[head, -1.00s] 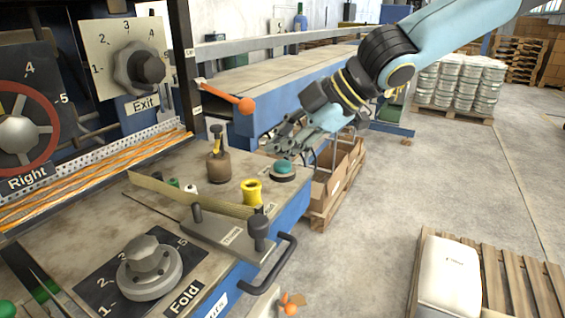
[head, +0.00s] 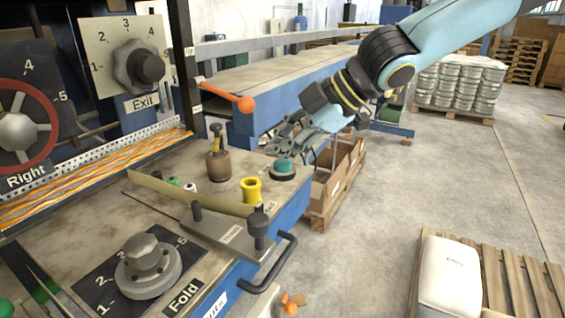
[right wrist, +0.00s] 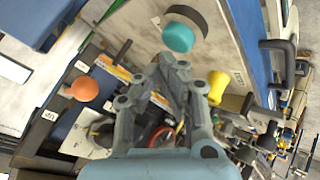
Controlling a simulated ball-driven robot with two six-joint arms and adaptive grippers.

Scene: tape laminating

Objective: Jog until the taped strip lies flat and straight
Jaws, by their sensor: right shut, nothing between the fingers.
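A teal push button (head: 282,166) sits on a dark round base near the bench's far right corner. It also shows in the right wrist view (right wrist: 179,37). My right gripper (head: 283,146) is shut and empty, just above and behind the button in the head view. In the right wrist view the closed fingers (right wrist: 172,68) point toward the button and do not visibly touch it. Orange strands (head: 95,176) run wavy along the machine bed at left. A tan strip (head: 185,193) stretches across the bench top; I cannot tell which one is taped. My left gripper is not in view.
A yellow spool (head: 251,189), a brown pot (head: 218,166) and an orange-tipped lever (head: 245,104) stand near the button. The Fold knob (head: 148,265) is in front, the Exit knob (head: 138,67) above. A black handle (head: 272,265) juts from the bench edge.

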